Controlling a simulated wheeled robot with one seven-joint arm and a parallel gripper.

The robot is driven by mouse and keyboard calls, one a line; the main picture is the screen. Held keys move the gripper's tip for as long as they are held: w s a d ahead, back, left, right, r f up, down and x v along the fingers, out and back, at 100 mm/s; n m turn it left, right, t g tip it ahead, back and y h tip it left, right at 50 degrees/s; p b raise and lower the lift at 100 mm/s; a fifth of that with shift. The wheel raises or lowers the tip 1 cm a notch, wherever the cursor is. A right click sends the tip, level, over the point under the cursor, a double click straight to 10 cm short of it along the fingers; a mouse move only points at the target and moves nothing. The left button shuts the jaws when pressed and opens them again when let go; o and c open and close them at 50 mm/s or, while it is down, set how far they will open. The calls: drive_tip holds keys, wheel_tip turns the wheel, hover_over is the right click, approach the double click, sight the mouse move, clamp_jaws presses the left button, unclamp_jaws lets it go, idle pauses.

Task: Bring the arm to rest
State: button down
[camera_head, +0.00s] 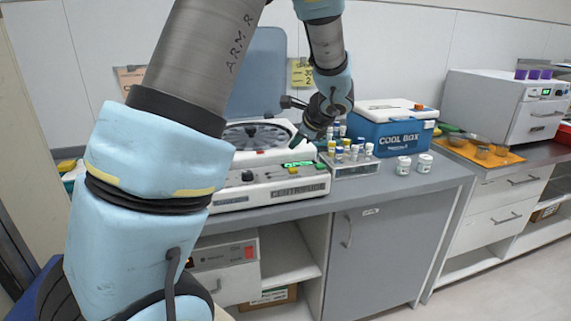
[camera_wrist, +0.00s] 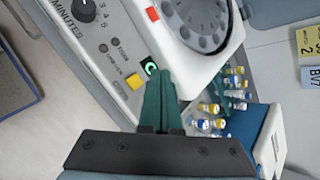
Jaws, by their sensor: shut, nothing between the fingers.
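My gripper (camera_wrist: 160,98) is shut and empty, with its two dark green fingers together in the wrist view. In the head view my gripper (camera_head: 297,140) points down and left, just above the right side of the centrifuge front. The centrifuge (camera_head: 275,190) stands on the grey counter with its lid (camera_head: 262,75) raised and its round rotor showing. Its green display and a yellow button also show in the wrist view, close to the fingertips. I cannot tell whether the fingertips touch the centrifuge.
A rack (camera_head: 357,166) of several capped vials stands right of the centrifuge, close to my gripper. Behind it is a blue cool box (camera_head: 390,132). Two white jars (camera_head: 404,166) stand on the counter. The counter's front right (camera_head: 440,177) is clear. An orange mat (camera_head: 470,150) with bowls lies farther right.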

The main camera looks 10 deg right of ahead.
drive_tip(key=a+n, duration=0.1)
drive_tip(key=a, duration=0.1)
drive_tip(key=s+a+n+g, duration=0.1)
drive_tip(key=a, duration=0.1)
drive_tip(key=s+a+f+n+g, duration=0.1)
drive_tip(key=a, duration=0.1)
drive_tip(key=shift+s+a+f, duration=0.1)
drive_tip(key=shift+s+a, duration=0.05)
drive_tip(key=s+a+f+n+g+h, duration=0.3)
drive_tip(key=s+a+n+g, duration=0.2)
drive_tip(key=s+a+n, duration=1)
drive_tip(key=s+n, duration=0.3)
drive_tip(key=n, duration=0.1)
drive_tip(key=shift+s+f, duration=0.15)
drive_tip(key=shift+s, duration=0.25)
idle(0.9)
